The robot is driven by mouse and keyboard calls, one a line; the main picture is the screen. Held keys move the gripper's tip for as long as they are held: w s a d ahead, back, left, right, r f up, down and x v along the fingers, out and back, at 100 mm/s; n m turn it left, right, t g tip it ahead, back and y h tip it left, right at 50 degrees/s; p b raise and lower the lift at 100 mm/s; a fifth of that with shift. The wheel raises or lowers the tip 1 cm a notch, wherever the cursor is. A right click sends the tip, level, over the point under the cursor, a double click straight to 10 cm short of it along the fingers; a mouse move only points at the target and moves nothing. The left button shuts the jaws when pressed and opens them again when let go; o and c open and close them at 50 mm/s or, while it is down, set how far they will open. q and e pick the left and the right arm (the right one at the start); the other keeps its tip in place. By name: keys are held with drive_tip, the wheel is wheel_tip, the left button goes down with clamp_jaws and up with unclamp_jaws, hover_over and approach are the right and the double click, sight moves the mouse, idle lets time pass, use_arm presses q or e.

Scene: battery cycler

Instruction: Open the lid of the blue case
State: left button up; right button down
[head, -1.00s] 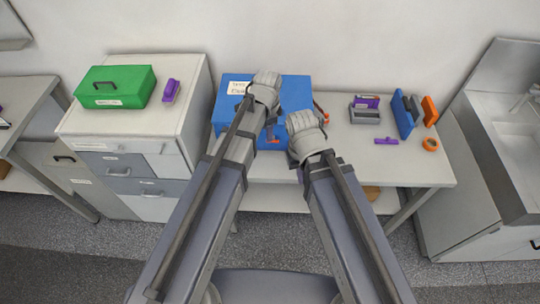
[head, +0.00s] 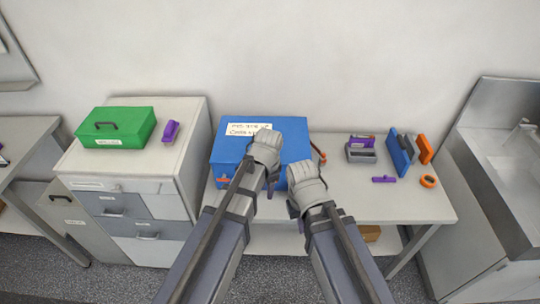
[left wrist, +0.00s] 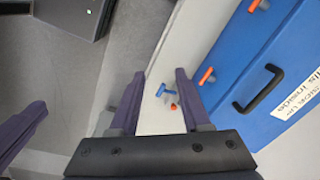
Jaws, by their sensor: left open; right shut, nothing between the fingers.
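The blue case (head: 228,150) sits on the workbench with its lid shut and a white label on top. In the left wrist view the case (left wrist: 240,60) shows a black handle (left wrist: 259,89) and two orange latches, one near my gripper (left wrist: 207,76) and one farther off (left wrist: 258,5). My left gripper (left wrist: 157,88) is open and empty, beside the case's front near the closer latch. In the head view my left gripper (head: 270,178) covers part of the case front, and its fingertips are mostly hidden. My right gripper (head: 298,208) is shut, in front of the case's right end.
A green case (head: 117,130) and a purple object (head: 171,131) stand on the cabinet at left. A grey holder (head: 361,155), blue and orange upright pieces (head: 399,155) and an orange ring (head: 428,181) are on the bench at right. The bench's front right is clear.

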use_arm(q)
drive_tip(key=s+f+n+b, duration=0.3)
drive_tip(key=s, duration=0.3)
drive_tip(key=s+f+n+g+b, duration=0.1)
drive_tip(key=s+f+n+b, duration=0.2)
drive_tip(key=s, duration=0.4)
drive_tip(key=shift+a+n+y, duration=0.15)
drive_tip(key=shift+n+y, duration=0.15)
drive_tip(key=shift+n, duration=0.5)
use_arm(e)
wheel_tip(320, 180, down, 6)
